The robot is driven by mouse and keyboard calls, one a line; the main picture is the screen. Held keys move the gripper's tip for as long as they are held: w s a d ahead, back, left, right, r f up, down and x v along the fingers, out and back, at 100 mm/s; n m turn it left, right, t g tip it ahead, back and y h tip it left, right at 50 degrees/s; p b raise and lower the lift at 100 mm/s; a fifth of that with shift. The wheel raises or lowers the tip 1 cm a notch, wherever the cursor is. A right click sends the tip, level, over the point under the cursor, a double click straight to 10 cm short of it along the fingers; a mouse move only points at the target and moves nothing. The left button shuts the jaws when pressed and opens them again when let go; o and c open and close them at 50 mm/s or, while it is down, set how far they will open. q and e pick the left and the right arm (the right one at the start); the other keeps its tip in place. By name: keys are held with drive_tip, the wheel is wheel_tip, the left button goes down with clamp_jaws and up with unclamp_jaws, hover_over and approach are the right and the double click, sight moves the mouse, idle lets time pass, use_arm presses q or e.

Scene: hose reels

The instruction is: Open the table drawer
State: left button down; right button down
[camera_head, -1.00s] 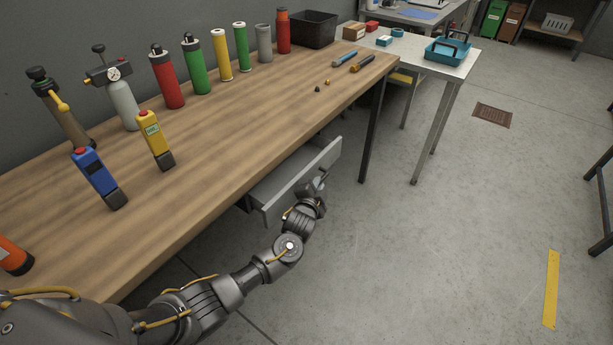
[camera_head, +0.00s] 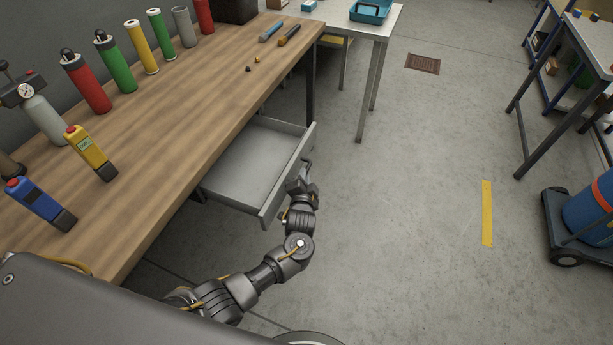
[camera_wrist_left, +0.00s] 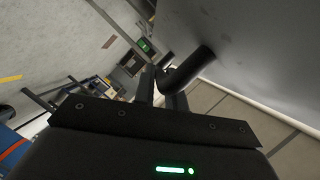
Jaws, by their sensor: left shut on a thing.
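The grey table drawer (camera_head: 246,160) is pulled well out from under the wooden table (camera_head: 150,135) in the head view, and its inside looks empty. My left gripper (camera_head: 304,172) is at the drawer's front panel, shut on the dark drawer handle (camera_head: 308,163). In the left wrist view, the dark bar of the handle (camera_wrist_left: 188,68) runs between the fingers of my left gripper (camera_wrist_left: 161,88), and the grey drawer front fills the upper right. My right gripper is not in view.
On the table stand several cylinders, with a blue meter (camera_head: 40,203) and a yellow meter (camera_head: 90,153) near the front. A wheeled cart (camera_head: 572,228) with a blue drum is at the right.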

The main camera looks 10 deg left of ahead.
use_arm(q)
drive_tip(key=c, duration=1.5)
unclamp_jaws()
drive_tip(key=shift+o, duration=0.2)
drive_tip(key=shift+s, duration=0.1)
drive_tip(key=v, duration=1)
drive_tip(key=shift+s+p, duration=0.3)
drive_tip(key=shift+p, duration=0.05)
drive_tip(key=shift+r, duration=0.1)
